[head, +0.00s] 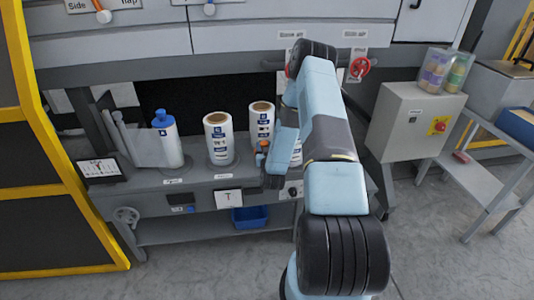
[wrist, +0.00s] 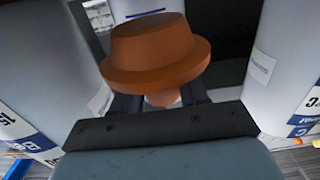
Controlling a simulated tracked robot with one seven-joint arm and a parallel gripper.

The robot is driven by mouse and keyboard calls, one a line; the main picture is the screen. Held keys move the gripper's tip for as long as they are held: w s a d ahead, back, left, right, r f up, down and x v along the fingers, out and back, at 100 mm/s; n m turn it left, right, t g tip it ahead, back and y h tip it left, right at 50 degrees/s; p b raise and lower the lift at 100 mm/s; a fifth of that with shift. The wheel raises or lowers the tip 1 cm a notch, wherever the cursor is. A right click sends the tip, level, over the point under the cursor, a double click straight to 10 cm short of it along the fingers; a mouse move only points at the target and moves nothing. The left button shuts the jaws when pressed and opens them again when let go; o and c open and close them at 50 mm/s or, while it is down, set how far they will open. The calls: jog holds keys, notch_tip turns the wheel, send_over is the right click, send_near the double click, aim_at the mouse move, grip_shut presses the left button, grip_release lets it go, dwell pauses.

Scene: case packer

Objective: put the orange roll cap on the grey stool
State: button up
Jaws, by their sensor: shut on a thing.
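The orange roll cap (wrist: 152,47) is a round, stepped piece with a wide flange. In the wrist view it sits between the fingers of my gripper (wrist: 160,100), which is shut on its narrow lower part. In the head view the cap (head: 263,146) shows as a small orange spot at my gripper (head: 265,156), in front of the white rolls on the grey machine bench. Whether the cap touches anything besides my fingers cannot be told. I cannot make out a grey stool in either view.
White labelled rolls (head: 219,140) stand close on both sides of my gripper. A blue-capped white bottle (head: 163,140) stands further left. A blue bin (head: 250,217) is on the lower shelf. A grey control box (head: 400,125) stands right. Open floor (head: 440,250) lies at front right.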

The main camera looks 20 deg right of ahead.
jog(key=shift+w+d+f, duration=0.15)
jog(key=shift+f, duration=1.65)
jog(key=o, duration=1.1)
jog(key=shift+o, duration=0.2)
